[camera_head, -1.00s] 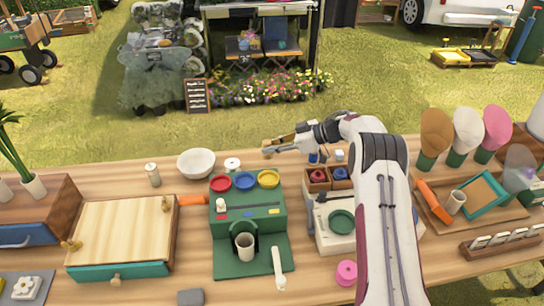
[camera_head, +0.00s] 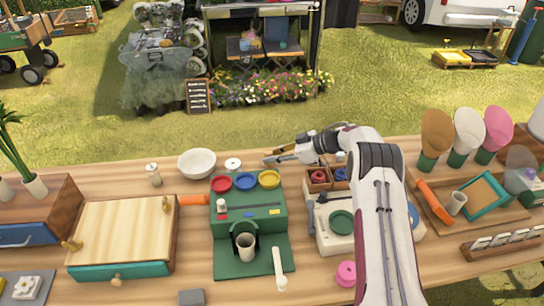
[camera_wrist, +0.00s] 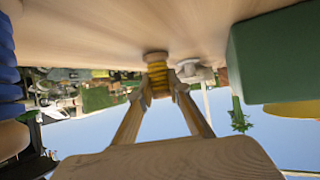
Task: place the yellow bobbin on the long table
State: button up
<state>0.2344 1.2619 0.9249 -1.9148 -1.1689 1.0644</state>
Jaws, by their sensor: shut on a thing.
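My gripper (camera_head: 270,161) is low over the far edge of the long wooden table (camera_head: 315,275), behind the green machine. In the wrist view, which is upside down, my gripper (camera_wrist: 160,90) is shut on the yellow bobbin (camera_wrist: 157,73). The bobbin is upright between the fingertips, with a wooden flange toward the table surface (camera_wrist: 110,30). It is at or very close to the table; I cannot tell if it touches. In the head view the bobbin is too small to make out clearly.
A white spool (camera_head: 233,164) and a white bowl (camera_head: 197,163) stand left of my gripper. The green machine (camera_head: 245,217) with red, blue and yellow dishes is in front. A wooden box (camera_head: 317,187) with red and blue spools is to the right.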

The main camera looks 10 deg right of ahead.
jog(key=shift+f, duration=0.15)
jog(key=o, duration=1)
jog(key=shift+c, duration=0.2)
jog(key=shift+r, duration=0.2)
jog(key=shift+s+d+r, duration=0.15)
jog(key=shift+d+r, duration=0.15)
jog(key=shift+d, duration=0.3)
jog(key=v, duration=0.3)
jog(key=shift+d, duration=0.15)
notch_tip(320, 180, up, 7)
